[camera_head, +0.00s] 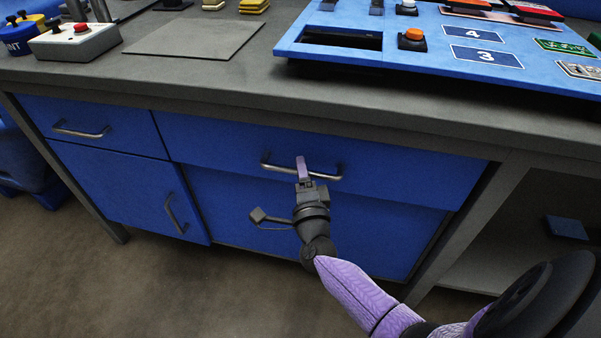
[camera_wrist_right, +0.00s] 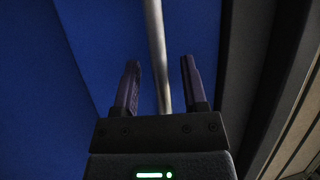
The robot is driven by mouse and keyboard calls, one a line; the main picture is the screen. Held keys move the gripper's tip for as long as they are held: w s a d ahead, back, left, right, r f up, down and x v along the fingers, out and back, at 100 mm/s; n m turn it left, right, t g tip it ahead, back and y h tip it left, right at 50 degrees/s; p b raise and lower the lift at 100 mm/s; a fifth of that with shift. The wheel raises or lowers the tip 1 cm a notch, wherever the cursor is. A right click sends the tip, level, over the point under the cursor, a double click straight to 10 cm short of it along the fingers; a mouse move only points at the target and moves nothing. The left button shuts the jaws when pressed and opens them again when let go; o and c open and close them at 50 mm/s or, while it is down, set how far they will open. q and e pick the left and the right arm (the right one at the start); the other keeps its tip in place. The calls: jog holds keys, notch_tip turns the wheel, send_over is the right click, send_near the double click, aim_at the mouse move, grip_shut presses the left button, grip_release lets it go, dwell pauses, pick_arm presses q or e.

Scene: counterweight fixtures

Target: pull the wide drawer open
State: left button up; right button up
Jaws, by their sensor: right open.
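The wide drawer (camera_head: 400,172) is a blue front under the grey worktop, and it looks closed. Its metal bar handle (camera_head: 266,166) runs along the middle of the front. My right gripper (camera_head: 302,165) is at the handle, with its purple fingers pointing at the drawer. In the right wrist view the handle (camera_wrist_right: 155,45) passes as a bar between the two open fingers of the right gripper (camera_wrist_right: 160,85). I cannot tell if a finger touches it. The fingers hide part of the handle in the head view. My left gripper is not in view.
A narrow drawer (camera_head: 90,126) and a cabinet door (camera_head: 128,188) with handles are at the left. A blue panel (camera_head: 440,50) with buttons, a grey mat (camera_head: 193,38) and a white box with a red button (camera_head: 75,42) stand on the worktop. Floor (camera_head: 190,290) in front is clear.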

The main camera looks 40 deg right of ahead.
jog(key=shift+w+d+r, duration=0.1)
jog(key=shift+w+d, duration=0.05)
jog(key=shift+w, duration=0.05)
grip_shut()
dwell(1.1)
